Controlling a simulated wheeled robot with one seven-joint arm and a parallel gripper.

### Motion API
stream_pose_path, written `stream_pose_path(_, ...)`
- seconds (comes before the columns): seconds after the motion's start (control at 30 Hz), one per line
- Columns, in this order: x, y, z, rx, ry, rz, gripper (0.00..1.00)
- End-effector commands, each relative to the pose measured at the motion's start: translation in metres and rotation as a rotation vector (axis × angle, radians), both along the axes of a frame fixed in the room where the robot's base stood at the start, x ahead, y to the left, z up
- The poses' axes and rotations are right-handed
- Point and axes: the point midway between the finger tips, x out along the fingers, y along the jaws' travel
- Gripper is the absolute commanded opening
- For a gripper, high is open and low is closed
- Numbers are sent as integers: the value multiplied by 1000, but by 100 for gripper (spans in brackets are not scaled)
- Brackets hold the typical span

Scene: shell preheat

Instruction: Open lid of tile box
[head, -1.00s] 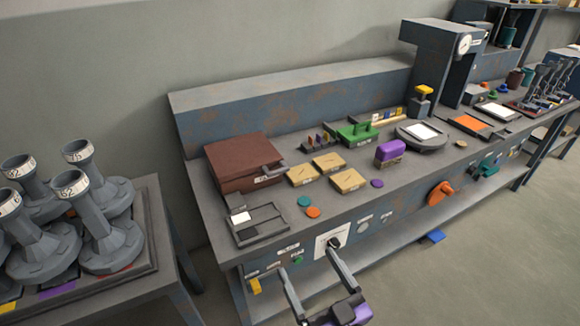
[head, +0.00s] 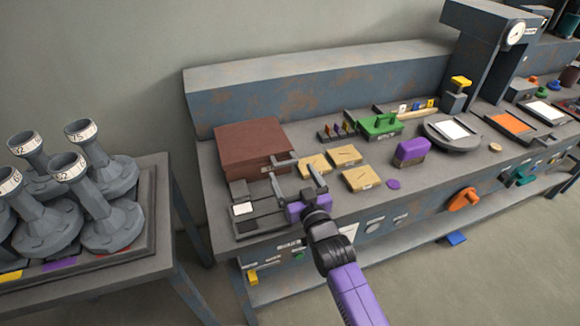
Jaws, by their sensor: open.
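The tile box is most likely the brown box (head: 250,145) at the back left of the bench. Its lid lies flat and looks closed. A grey handle (head: 284,161) sticks out at its front right corner. My gripper (head: 292,172) is open, with its fingers pointing toward the box at this corner. The fingertips are close to the handle, one on its left and one on its right; I cannot tell whether they touch it. The label on the box's front is partly hidden by my gripper.
A rack of grey funnel-shaped pieces (head: 106,232) stands at the left.

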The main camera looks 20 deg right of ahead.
Motion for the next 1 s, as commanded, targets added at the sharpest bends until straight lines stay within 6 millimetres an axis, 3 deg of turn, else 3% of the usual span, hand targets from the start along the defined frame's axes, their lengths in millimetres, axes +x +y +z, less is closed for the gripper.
stream_pose_path(0.2, 27, 0, 1, 0, -1, 1, 89)
stream_pose_path(0.6, 35, 1, 0, 1, -1, 1, 89)
stream_pose_path(1.0, 34, 1, 0, 1, -1, 1, 12)
